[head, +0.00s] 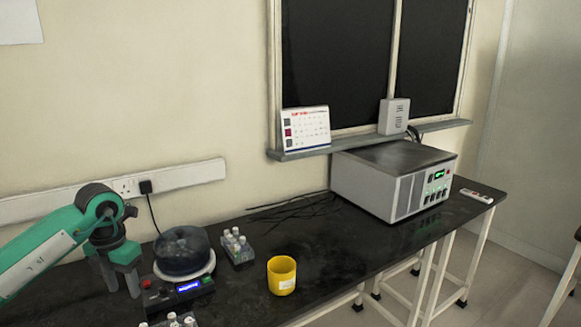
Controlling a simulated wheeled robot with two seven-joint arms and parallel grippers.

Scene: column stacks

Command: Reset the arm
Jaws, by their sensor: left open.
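My left arm comes in from the left edge, green with dark joints. Its left gripper (121,289) points down with its two fingers apart and nothing visible between them. It hangs just left of a round dark-lidded device (184,251) with a lit blue display and a red button. I cannot tell whether the gripper touches the bench. My right gripper is not in view.
The black bench (330,250) carries a rack of white-capped vials (237,247), a yellow cup (282,276), a grey instrument box (393,181) and a small remote-like item (476,196). More vials (174,321) show at the bottom edge. Bench right of the cup is clear.

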